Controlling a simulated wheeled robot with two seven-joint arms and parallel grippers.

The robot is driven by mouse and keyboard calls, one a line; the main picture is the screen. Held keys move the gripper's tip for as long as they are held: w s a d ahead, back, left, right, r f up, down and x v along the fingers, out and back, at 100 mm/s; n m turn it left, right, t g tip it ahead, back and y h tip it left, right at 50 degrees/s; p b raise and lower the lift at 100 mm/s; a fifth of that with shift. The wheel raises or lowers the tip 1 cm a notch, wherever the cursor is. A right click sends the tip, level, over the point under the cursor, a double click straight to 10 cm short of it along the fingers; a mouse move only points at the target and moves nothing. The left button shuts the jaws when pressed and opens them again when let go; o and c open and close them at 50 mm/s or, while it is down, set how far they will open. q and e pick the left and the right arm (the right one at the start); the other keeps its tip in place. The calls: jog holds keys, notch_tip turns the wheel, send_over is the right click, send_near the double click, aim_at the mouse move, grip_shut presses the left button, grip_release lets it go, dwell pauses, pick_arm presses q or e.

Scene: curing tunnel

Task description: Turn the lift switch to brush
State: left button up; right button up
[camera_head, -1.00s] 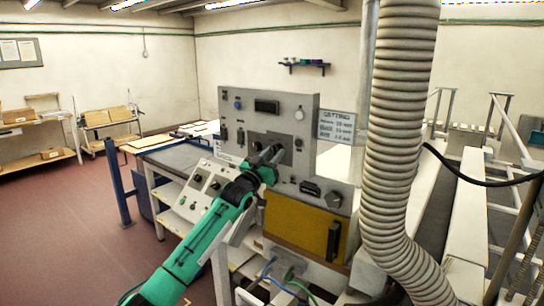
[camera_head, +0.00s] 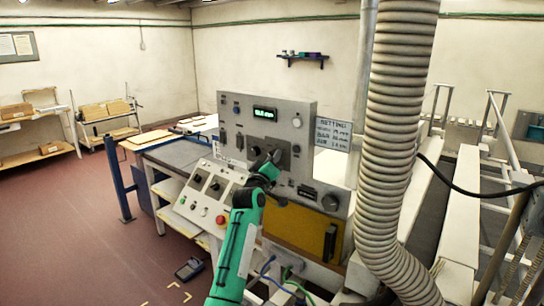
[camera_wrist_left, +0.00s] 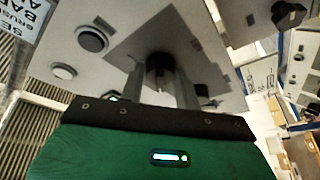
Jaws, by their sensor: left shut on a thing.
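The grey control panel (camera_head: 240,120) stands upright in the middle of the head view. It carries several knobs and a green-lit display (camera_head: 264,113). My left gripper (camera_head: 273,160) is at the dark square plate on the panel's face. In the left wrist view, its two fingers (camera_wrist_left: 160,86) stand on either side of a black knob (camera_wrist_left: 160,64) on this plate and are shut on it. The fingers partly hide the knob, and its pointer and any label for brush cannot be read. My right gripper is not in view.
A sloped console (camera_head: 190,203) with switches and a red button is left of my arm. A yellow panel (camera_head: 295,230) is below the knob. A thick ribbed hose (camera_head: 395,120) hangs close on the right. A sign headed SETTING (camera_head: 332,135) is beside the panel.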

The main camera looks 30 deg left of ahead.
pick_arm(q)
jog(key=shift+r+n, duration=0.1)
jog(key=shift+n, duration=0.2)
jog(key=o, duration=1)
jog(key=shift+a, duration=0.1)
jog(key=shift+b+v, duration=2.55)
jog(key=shift+v, duration=4.4)
jog(key=shift+w, duration=0.1)
